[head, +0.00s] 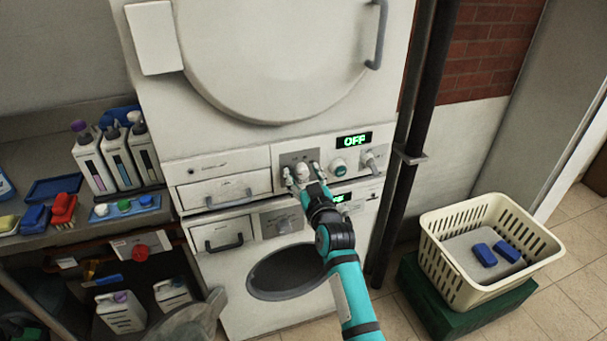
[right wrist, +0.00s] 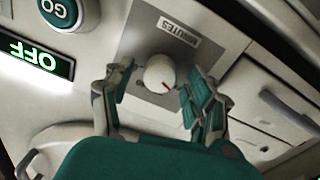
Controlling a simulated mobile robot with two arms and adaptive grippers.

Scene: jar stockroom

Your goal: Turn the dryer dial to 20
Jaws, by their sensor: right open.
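I cannot tell whether the fingers touch the knob. The dryer display (head: 354,140) reads OFF. The green GO button (head: 338,167) is right of the dial. My left gripper is not in view.
A washer with a dark round door (head: 290,272) stands below the dryer. Dark vertical pipes (head: 408,150) run along the right side. A cream basket (head: 447,268) with blue blocks sits on a green crate (head: 437,309). Bottles (head: 118,160) stand on the left shelf.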

